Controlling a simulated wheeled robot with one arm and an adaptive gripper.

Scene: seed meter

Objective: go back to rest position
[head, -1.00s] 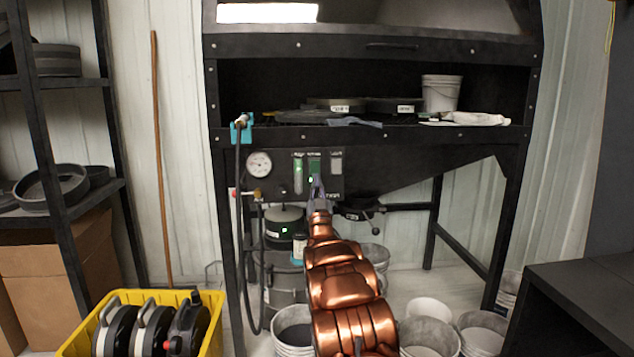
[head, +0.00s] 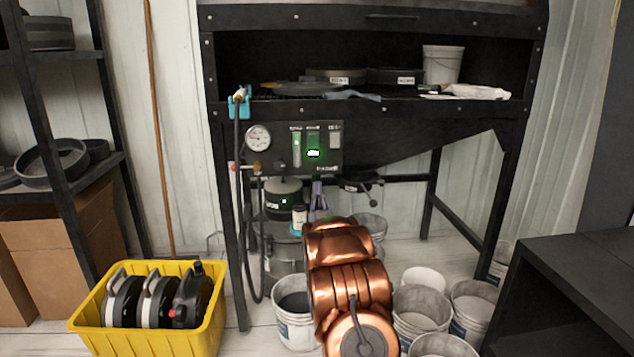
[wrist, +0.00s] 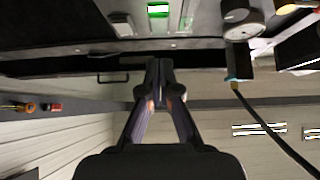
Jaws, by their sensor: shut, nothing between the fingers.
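My gripper (head: 318,197) shows at the end of my copper-coloured arm in the head view, below the control panel (head: 327,152) of the black cabinet. It is shut and empty. In the wrist view my gripper (wrist: 160,75) points up the picture with its fingertips together, apart from the panel. A green light (head: 313,153) glows on the panel, and it also shows in the wrist view (wrist: 158,10). A round gauge (head: 258,138) sits at the panel's left.
A yellow crate (head: 150,343) with several dark items stands on the floor at left. White buckets (head: 295,333) stand around my arm. A black hose (head: 240,220) hangs left of it. A black cabinet (head: 575,290) is at right, and a black shelf rack (head: 62,200) at left.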

